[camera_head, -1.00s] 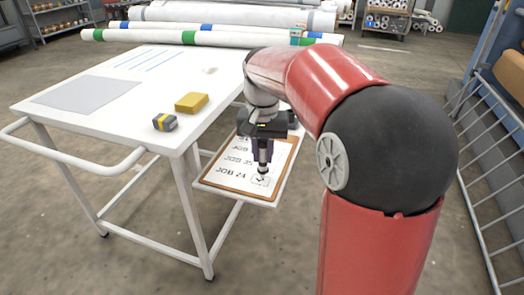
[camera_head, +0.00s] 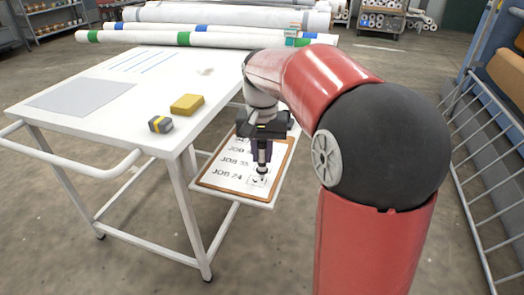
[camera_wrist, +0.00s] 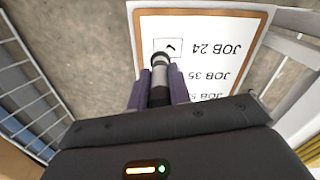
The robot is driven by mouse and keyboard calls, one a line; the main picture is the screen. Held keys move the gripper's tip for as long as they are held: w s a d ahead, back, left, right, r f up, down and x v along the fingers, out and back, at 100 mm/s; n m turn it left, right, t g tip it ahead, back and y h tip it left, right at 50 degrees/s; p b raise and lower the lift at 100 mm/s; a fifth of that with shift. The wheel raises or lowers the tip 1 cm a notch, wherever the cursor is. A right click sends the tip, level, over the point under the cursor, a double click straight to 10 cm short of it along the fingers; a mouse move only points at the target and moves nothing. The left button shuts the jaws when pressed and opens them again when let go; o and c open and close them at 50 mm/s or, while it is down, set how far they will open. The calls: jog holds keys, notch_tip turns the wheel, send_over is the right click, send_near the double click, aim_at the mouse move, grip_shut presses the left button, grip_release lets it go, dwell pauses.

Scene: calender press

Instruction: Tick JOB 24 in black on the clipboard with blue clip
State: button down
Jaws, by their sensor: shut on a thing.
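A brown clipboard (camera_head: 210,186) with white paper lies on the side shelf of the white table. The paper lists several job lines. JOB 24 is the line nearest the head camera, and a black tick shows in its box (camera_head: 257,181); the ticked box also shows in the wrist view (camera_wrist: 174,46). My gripper (camera_head: 263,153) is shut on a black and grey marker (camera_wrist: 160,79), which points down at the paper by that box. Whether its tip touches the paper cannot be told. The clip is not visible; my gripper and arm cover the clipboard's far part.
The white table (camera_head: 90,125) carries a yellow block (camera_head: 187,104), a dark grey block with a yellow band (camera_head: 160,125) and a grey sheet (camera_head: 82,97). Long white rolls (camera_head: 200,38) lie behind it. A metal railing (camera_head: 490,190) stands at the right.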

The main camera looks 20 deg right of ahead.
aim_at(262, 141)
dwell(0.4)
notch_tip(262, 141, up, 2)
jog(key=shift+r+p, duration=0.1)
jog(key=shift+p, duration=0.85)
jog(key=shift+r, duration=1.9)
